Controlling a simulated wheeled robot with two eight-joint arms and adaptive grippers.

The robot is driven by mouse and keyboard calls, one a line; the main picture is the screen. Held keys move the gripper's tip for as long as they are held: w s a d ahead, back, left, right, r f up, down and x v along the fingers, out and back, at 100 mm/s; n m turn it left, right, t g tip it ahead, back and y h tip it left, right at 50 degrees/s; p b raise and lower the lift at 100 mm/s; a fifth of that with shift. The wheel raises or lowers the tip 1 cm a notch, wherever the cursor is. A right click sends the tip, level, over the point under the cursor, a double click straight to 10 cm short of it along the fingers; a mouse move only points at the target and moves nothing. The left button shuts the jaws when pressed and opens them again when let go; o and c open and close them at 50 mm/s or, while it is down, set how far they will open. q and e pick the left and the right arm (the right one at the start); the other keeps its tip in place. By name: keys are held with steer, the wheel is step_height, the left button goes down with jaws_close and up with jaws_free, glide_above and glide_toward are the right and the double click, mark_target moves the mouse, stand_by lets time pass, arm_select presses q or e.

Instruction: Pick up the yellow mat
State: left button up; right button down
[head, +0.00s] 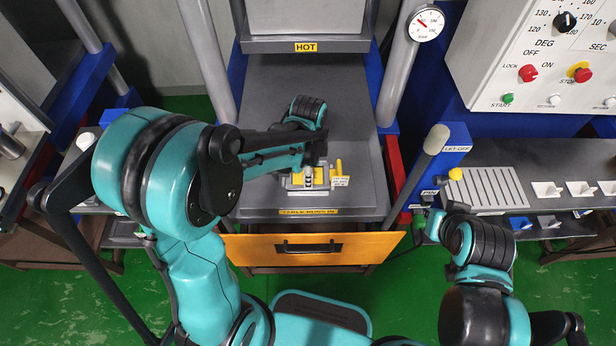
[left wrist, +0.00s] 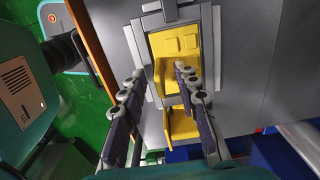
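The yellow mat (left wrist: 172,48) appears as a yellow piece with raised details inside a pale metal frame (left wrist: 150,60) in the left wrist view. In the head view, yellow parts of it (head: 319,176) show in the frame on the grey press table, partly hidden by my left gripper. My left gripper (left wrist: 158,82) is open, with its fingers apart above the frame and nothing visibly held between them; one finger overlaps the yellow piece in the picture. In the head view, my right gripper (head: 447,208) is by the lever at the right; its fingers are too unclear to judge.
A second yellow piece (left wrist: 182,124) lies beside the frame. The grey table (head: 262,110) has an orange drawer front (head: 250,247) below its near edge. A grey-handled lever (head: 424,160) and a ribbed plate (head: 487,190) stand right. A control box (head: 540,55) hangs at upper right.

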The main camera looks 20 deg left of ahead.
arm_select(q)
steer(key=shift+c, duration=0.4)
jaws_close()
steer(key=shift+r, duration=0.15)
